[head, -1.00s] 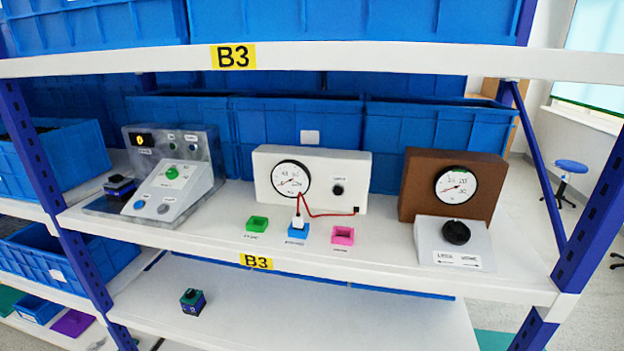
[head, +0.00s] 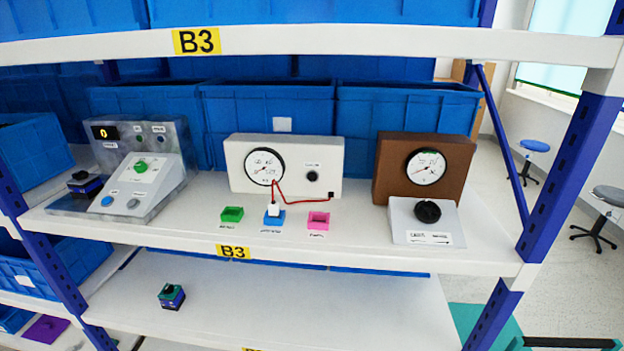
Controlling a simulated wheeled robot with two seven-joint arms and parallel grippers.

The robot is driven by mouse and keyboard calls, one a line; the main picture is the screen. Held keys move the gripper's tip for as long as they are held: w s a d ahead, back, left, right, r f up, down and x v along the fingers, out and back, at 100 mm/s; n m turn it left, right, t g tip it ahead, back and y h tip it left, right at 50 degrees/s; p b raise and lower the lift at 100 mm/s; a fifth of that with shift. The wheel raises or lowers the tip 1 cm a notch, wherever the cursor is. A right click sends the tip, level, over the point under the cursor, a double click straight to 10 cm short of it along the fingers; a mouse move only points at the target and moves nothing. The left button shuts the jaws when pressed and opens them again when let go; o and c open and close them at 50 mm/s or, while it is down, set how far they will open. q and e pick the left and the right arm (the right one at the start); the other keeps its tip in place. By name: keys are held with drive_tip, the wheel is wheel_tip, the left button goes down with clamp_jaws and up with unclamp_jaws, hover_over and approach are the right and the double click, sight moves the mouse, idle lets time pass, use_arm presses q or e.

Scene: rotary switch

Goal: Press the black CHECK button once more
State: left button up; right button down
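A white box (head: 325,155) with a round dial (head: 264,167) stands on the middle shelf. A small round black button (head: 312,177) is on its front, right of the dial, under a label too small to read. A red wire runs from the box's lower right corner to a white plug (head: 273,210) at the blue socket block (head: 274,221). Neither of my grippers is in view, and nothing touches the button.
A green block (head: 232,214) and a pink block (head: 318,220) flank the blue one. A grey panel (head: 170,170) with a display and buttons stands left. A brown dial box (head: 390,165) and a black rotary knob (head: 428,211) stand right. Blue crates (head: 405,105) fill the back.

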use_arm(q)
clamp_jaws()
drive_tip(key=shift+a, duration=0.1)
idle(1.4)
